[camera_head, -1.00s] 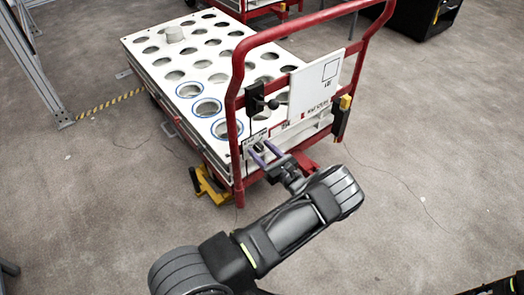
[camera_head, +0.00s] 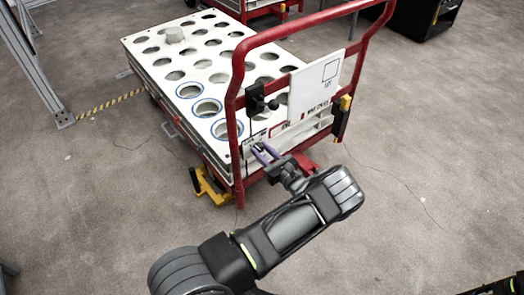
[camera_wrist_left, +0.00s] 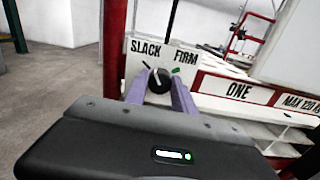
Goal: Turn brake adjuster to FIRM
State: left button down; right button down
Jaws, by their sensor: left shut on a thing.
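The brake adjuster is a round black knob (camera_wrist_left: 158,82) with a pale pointer line, on a white panel of the cart's end. The words SLACK (camera_wrist_left: 145,47) and FIRM (camera_wrist_left: 186,57) stand above it, with a small green mark under FIRM. The pointer tilts up, slightly left, between the words. My left gripper (camera_head: 263,154) has its purple fingers on either side of the knob, shut on it; they also show in the left wrist view (camera_wrist_left: 159,92). In the head view the knob is hidden by the fingers. My right gripper is not in view.
The red push-handle frame (camera_head: 238,120) stands beside and above the gripper, with a white sign (camera_head: 315,88) on it. A black lever box (camera_head: 256,98) hangs on the frame. The white cart top (camera_head: 150,62) has several round holes. Floor right of the cart is open.

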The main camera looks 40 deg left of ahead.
pick_arm(q)
jog(key=shift+m, duration=0.4)
jog(key=m+b, duration=0.1)
jog(key=m, duration=0.2)
jog(key=shift+f+b, duration=0.1)
jog(key=shift+b, duration=0.2)
jog(key=m+b, duration=0.1)
jog(key=m, duration=0.3)
jog(key=shift+m, duration=0.4)
jog(key=m, duration=0.5)
jog(key=shift+w+m, duration=0.1)
jog(key=shift+m, duration=2.4)
jog(key=c, duration=1.1)
grip_release()
jog(key=shift+o, duration=0.2)
